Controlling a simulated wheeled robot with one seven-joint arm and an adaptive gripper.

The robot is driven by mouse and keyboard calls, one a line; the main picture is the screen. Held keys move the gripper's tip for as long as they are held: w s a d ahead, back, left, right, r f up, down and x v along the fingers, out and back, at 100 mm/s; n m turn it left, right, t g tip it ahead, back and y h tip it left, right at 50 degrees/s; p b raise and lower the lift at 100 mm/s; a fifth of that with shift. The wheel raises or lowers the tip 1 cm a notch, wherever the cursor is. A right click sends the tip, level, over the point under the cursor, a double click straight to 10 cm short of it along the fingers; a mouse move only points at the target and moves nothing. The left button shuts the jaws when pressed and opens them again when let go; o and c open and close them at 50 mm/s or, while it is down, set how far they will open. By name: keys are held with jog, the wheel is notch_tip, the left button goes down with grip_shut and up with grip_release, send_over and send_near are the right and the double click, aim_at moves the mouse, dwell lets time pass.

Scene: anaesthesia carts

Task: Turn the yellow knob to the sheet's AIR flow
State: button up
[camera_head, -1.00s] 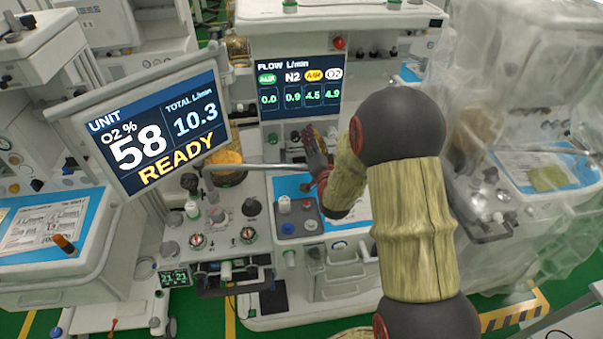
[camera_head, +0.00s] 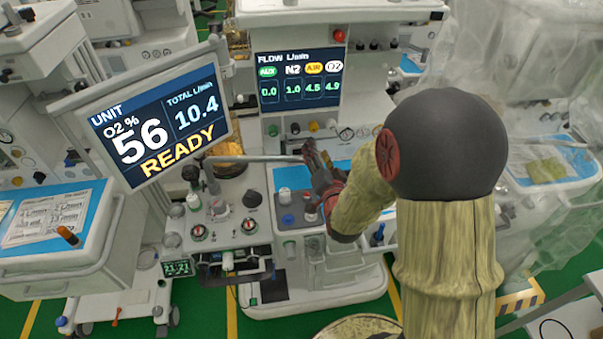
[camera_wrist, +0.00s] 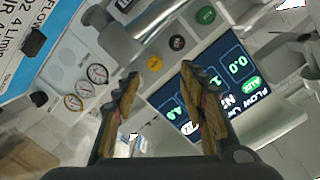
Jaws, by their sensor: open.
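The yellow knob (camera_head: 313,126) is in the knob row under the flow display (camera_head: 298,80), between a black and a white knob. It also shows in the wrist view (camera_wrist: 154,62), beyond and between my fingertips, with no visible contact. The AIR column reads 4.5 in the head view. My gripper (camera_head: 314,152) is open and empty just below the knob row; its two spread fingers show in the wrist view (camera_wrist: 160,76). A printed sheet (camera_wrist: 45,30) is cut off at the wrist view's upper left; words like FLOW, AIR and "4 L/min" are partly readable.
A black knob (camera_wrist: 177,42) and green knob (camera_wrist: 206,15) are beside the yellow one. A grey horizontal bar (camera_head: 255,158) runs close to my gripper. The UNIT monitor (camera_head: 158,118) stands left, and a plastic-draped cart (camera_head: 540,90) stands right.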

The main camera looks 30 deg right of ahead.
jog(key=s+a+r+n+g+y, duration=0.3)
jog(key=s+a+r+n+g, duration=0.4)
jog(key=s+a, duration=0.4)
jog(key=shift+s+a+r+n+y+p, duration=0.3)
jog(key=shift+s+r+n, duration=0.3)
jog(key=shift+s+r, duration=0.4)
jog(key=s+a+r+n+g, duration=0.1)
jog(key=s, duration=0.6)
jog(key=s+a+r+n+g, duration=0.1)
jog(key=s+a+n+g, duration=0.1)
jog(key=s, duration=0.5)
jog(key=shift+s+a+r+g+y, duration=0.2)
jog(key=shift+g+y, duration=0.1)
jog(key=shift+y, duration=0.1)
